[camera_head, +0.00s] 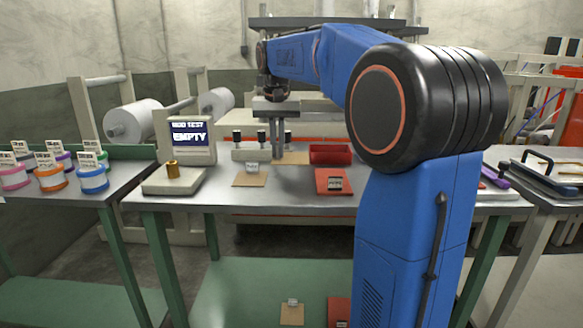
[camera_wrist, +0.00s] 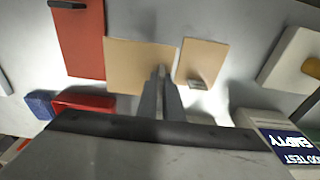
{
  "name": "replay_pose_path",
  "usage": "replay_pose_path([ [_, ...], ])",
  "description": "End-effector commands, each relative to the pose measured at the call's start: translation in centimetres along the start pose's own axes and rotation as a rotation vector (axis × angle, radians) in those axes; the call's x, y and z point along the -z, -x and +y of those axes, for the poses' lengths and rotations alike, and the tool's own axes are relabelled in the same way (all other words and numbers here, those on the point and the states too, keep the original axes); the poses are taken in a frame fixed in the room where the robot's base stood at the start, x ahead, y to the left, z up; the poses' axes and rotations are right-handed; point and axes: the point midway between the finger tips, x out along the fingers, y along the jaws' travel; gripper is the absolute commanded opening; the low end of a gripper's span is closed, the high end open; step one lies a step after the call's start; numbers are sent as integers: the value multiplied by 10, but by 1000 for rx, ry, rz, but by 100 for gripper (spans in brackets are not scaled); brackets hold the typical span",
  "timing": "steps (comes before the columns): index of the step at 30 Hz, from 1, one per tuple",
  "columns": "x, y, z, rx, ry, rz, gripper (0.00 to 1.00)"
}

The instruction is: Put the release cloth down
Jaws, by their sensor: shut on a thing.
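My gripper (camera_head: 277,156) points down over the middle of the metal table. Its fingers (camera_wrist: 160,78) are close together and shut on a flat tan sheet, which looks like the release cloth (camera_wrist: 132,62). In the head view the cloth (camera_head: 296,158) shows just right of the fingers, in front of the red tray's left end. How far it is above the table is hard to tell. A smaller tan mat (camera_head: 250,181) with a small label stand lies on the table, left of and nearer than my gripper; it is beside the cloth in the wrist view (camera_wrist: 203,55).
A red tray (camera_head: 330,155) and a red mat (camera_head: 334,176) lie to the right. A display reading EMPTY (camera_head: 190,135) and a pale block with a brass cylinder (camera_head: 172,173) stand left. Several dark-topped pieces stand behind my gripper. Bare metal tabletop (camera_head: 290,190) shows between the mats.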

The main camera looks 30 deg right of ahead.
Motion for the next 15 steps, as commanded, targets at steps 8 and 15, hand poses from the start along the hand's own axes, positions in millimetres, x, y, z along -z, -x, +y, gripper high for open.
replay_pose_path([
  [8,-3,-26,0,0,-1,0,0],
  [15,-7,-52,0,-1,-2,-2,0],
])
